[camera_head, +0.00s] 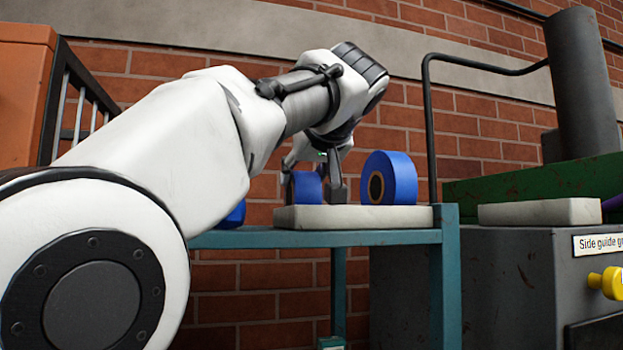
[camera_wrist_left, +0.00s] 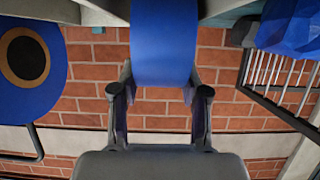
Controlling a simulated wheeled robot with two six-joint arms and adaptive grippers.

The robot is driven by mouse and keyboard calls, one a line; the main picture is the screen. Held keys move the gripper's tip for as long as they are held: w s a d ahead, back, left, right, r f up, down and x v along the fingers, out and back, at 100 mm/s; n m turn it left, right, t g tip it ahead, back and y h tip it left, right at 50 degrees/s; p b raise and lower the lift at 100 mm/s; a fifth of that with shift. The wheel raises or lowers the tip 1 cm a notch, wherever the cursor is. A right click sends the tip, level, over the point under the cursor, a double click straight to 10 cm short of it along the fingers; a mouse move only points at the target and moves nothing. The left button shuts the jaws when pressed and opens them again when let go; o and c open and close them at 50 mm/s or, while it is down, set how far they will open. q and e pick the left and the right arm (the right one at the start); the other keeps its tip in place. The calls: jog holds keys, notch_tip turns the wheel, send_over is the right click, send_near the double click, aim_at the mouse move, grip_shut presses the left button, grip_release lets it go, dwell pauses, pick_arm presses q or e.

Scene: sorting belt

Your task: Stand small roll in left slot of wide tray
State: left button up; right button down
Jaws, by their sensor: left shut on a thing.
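The small blue roll (camera_head: 306,188) is between the fingers of my left gripper (camera_head: 315,180), at the left end of the pale wide tray (camera_head: 352,218). My left gripper is shut on it from above. The roll looks upright on its rim, its lower edge level with the tray top; I cannot tell whether it touches the tray or sits in a slot. In the left wrist view the roll (camera_wrist_left: 165,40) fills the space between the two fingers (camera_wrist_left: 160,90). My right gripper is not in view.
A larger blue roll (camera_head: 388,178) stands upright on the tray's right part, close to my gripper. The tray lies on a teal stand (camera_head: 300,238). A blue crumpled thing (camera_wrist_left: 290,27) is beside the tray. A grey machine (camera_head: 510,285) stands right.

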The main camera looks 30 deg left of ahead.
pick_arm(q)
jog(key=shift+w+f, duration=0.2)
jog(key=shift+w, duration=0.25)
jog(key=o, duration=1.2)
jog(key=shift+w, duration=0.1)
jog(key=shift+s+r, duration=0.1)
jog(key=shift+s, duration=0.2)
jog(key=shift+r, duration=0.1)
jog(key=shift+s+d, duration=0.1)
jog(key=shift+d, duration=0.1)
jog(key=b+v, duration=0.1)
jog(key=v, duration=1)
jog(key=shift+s+d+r, duration=0.1)
